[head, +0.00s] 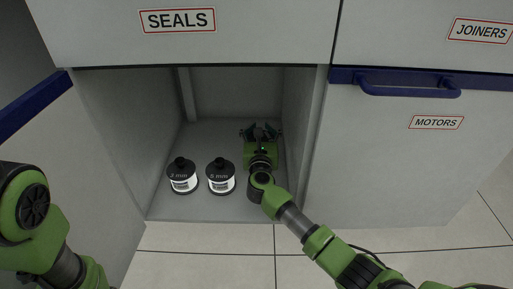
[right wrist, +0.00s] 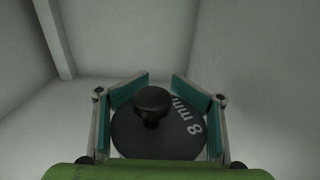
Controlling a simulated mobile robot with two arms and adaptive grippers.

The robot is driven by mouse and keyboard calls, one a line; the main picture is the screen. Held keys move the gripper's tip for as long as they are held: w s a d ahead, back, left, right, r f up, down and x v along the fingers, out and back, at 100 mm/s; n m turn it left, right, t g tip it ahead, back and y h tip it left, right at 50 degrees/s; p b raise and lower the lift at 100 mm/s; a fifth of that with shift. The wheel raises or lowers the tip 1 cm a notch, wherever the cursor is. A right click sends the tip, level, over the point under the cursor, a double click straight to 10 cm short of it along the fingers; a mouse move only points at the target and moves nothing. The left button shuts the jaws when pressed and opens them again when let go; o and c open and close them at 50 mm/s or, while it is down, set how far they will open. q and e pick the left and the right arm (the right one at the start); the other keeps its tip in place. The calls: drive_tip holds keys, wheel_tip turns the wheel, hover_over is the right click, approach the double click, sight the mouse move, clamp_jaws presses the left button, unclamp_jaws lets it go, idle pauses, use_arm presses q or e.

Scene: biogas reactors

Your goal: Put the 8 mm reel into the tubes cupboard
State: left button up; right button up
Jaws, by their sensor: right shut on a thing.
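The 8 mm reel (right wrist: 160,137) is dark with a black knob on top and "8 mm" printed on it. It shows in the right wrist view, between the fingers of my right gripper (right wrist: 158,108), which is shut on it. In the head view my right gripper (head: 261,132) reaches into the open cupboard (head: 215,210), at its right side; the reel is mostly hidden there behind the gripper. I cannot tell whether the reel touches the cupboard floor. My left gripper is not in view; only part of my left arm shows at the lower left.
A 2 mm reel (head: 182,176) and a 5 mm reel (head: 221,176) stand in the cupboard, left of my right gripper. The cupboard's door (head: 60,165) is open at left. A SEALS drawer (head: 240,45) is above, and a shut MOTORS front (head: 400,170) is at right.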

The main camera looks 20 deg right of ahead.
wheel_tip(320, 180, down, 5)
drive_tip(key=b, duration=0.3)
drive_tip(key=shift+r, duration=0.2)
drive_tip(key=o, duration=1.5)
drive_tip(key=shift+f, duration=0.15)
drive_tip(key=shift+o, duration=0.2)
